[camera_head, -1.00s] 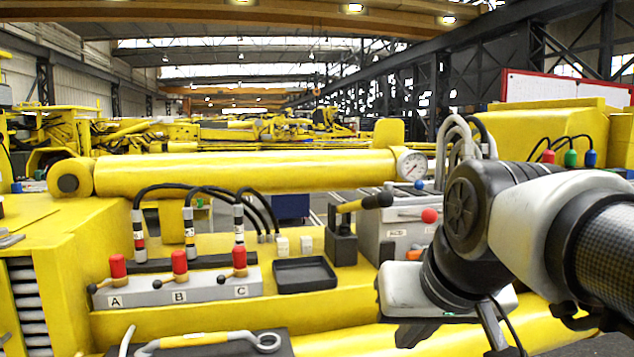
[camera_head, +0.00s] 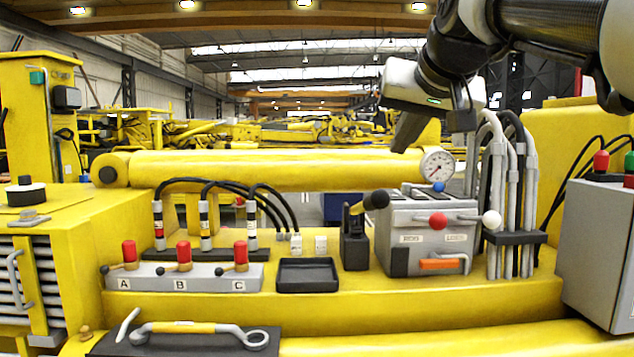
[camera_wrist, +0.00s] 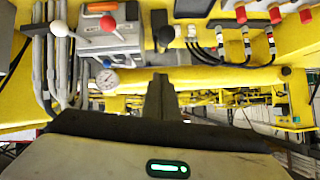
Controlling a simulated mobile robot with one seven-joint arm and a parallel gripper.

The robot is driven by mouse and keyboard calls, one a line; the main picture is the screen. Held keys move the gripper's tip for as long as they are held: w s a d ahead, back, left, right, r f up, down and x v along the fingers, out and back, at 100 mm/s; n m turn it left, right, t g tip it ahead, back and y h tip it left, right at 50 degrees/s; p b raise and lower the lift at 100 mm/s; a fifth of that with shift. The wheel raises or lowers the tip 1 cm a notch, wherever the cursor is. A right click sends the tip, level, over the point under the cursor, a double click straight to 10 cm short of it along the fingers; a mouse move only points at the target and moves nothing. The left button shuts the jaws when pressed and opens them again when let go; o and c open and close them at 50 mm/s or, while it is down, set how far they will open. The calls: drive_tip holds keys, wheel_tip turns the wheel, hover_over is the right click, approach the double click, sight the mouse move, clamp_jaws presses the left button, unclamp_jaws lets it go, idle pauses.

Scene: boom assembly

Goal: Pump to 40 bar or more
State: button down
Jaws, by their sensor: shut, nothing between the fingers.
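The round white pressure gauge (camera_head: 438,167) is at the right end of the yellow cylinder (camera_head: 250,170); its needle is too small to read. It also shows in the wrist view (camera_wrist: 107,80). A black block with a yellow lever, apparently the hand pump (camera_head: 355,246), stands left of the grey valve box. Its black knob (camera_head: 376,199) points up and right; in the wrist view the knob (camera_wrist: 166,36) is beyond my fingers. My gripper (camera_head: 401,148) hangs above the knob, by the cylinder's right end, shut and empty. In the wrist view (camera_wrist: 160,78) the dark fingers are together.
The grey valve box (camera_head: 425,218) has red, blue and white knobs and an orange handle. Grey pipes (camera_head: 510,205) rise right of it. Valves A, B and C (camera_head: 183,275) with hoses are on the left, beside an empty black tray (camera_head: 307,275). A wrench (camera_head: 205,330) lies in front.

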drive_tip(key=shift+w+d+r, duration=0.1)
drive_tip(key=shift+w+r, duration=0.25)
drive_tip(key=shift+r, duration=0.15)
drive_tip(key=w+f, duration=0.5)
drive_tip(key=w+a+f, duration=0.1)
drive_tip(key=w+f, duration=0.1)
drive_tip(key=f, duration=0.1)
drive_tip(key=shift+w+a+f+p, duration=0.1)
drive_tip(key=shift+w+p, duration=0.1)
drive_tip(key=shift+p, duration=0.2)
drive_tip(key=shift+a+f, duration=0.1)
drive_tip(key=shift+f, duration=0.4)
drive_tip(key=shift+s, duration=0.1)
